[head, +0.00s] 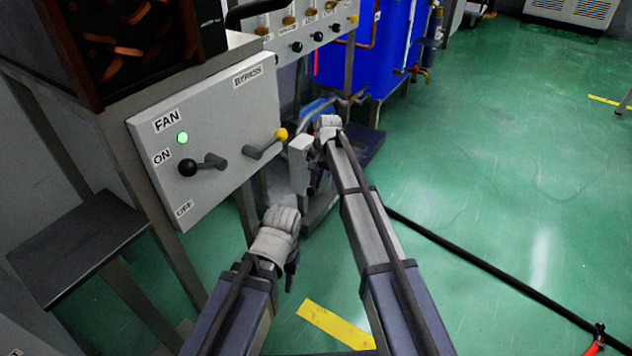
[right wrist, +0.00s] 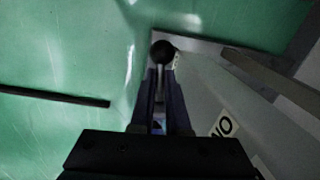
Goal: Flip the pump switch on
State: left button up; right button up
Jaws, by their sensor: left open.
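In the right wrist view a switch lever with a black ball knob (right wrist: 162,50) sticks out beside a grey panel (right wrist: 205,90) that bears an ON label (right wrist: 223,125). The fingers of my right gripper (right wrist: 162,95) lie on both sides of the lever's shaft, with the ball just beyond the tips. Whether they press on it I cannot tell. In the head view my right gripper (head: 317,180) is at a small grey box (head: 300,165), and the lever is hidden. My left gripper (head: 291,272) is open and empty, lower and nearer, below the fan panel.
The fan panel (head: 220,120) has a black-knobbed lever (head: 190,167), a yellow-knobbed bypass lever (head: 280,134) and a lit green lamp (head: 183,138). A blue tank (head: 385,45) stands behind. A dark hose (head: 480,267) crosses the green floor, which is mostly clear at right.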

grip_shut()
dwell(1.0)
jog(key=shift+w+r+g+y, duration=0.2)
jog(key=shift+r+g+y, duration=0.1)
jog(key=shift+g+y, duration=0.55)
jog(key=shift+r+m+g+y+b, duration=0.3)
jog(key=shift+g+y+b, duration=0.35)
jog(key=shift+g, duration=0.6)
jog(key=shift+d+r+g+y+b, duration=0.1)
jog(key=shift+r+g+y+b, duration=0.2)
jog(key=shift+g+y+b, duration=0.25)
jog(key=shift+r, duration=0.1)
